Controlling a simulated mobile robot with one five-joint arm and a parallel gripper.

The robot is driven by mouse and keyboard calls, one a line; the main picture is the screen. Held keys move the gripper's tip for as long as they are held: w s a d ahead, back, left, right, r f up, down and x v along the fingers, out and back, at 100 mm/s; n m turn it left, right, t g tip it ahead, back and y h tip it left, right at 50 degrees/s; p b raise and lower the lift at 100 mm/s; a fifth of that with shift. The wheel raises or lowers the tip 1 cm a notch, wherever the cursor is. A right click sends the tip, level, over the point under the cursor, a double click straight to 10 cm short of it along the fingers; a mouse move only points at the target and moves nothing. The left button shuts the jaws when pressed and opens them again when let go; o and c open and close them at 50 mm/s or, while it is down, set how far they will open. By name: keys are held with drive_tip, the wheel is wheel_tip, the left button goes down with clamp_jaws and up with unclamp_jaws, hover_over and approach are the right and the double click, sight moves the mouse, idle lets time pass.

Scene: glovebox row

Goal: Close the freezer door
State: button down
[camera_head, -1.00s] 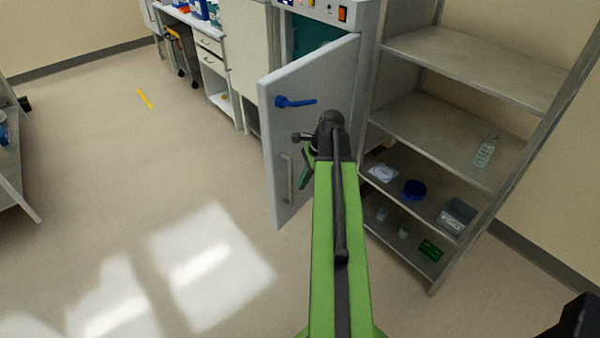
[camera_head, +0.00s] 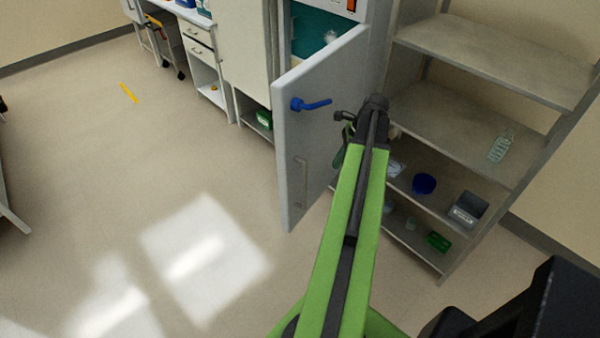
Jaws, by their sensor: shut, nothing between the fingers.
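The white freezer door (camera_head: 315,140) stands open. Its free edge points toward me on the left, and its far edge meets the freezer on the right. Above the door, the freezer's teal interior (camera_head: 312,35) shows through the opening. My gripper (camera_head: 340,156) is shut and empty at the end of my green arm, on the outer-face side of the door. It overlaps the door's right part in the picture; I cannot tell if it touches.
A grey metal shelf unit (camera_head: 455,115) stands close on the right, holding a clear bottle (camera_head: 501,146), a blue round dish (camera_head: 424,184), a grey box (camera_head: 468,209) and a green box (camera_head: 438,241). White drawer cabinets (camera_head: 200,60) stand left of the freezer.

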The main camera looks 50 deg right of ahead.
drive_tip(key=w+a+f+b, duration=0.5)
drive_tip(key=w+f+b, duration=0.1)
drive_tip(key=f+b, duration=0.3)
drive_tip(key=shift+w+f, duration=0.1)
drive_tip(key=shift+w, duration=0.05)
idle(0.5)
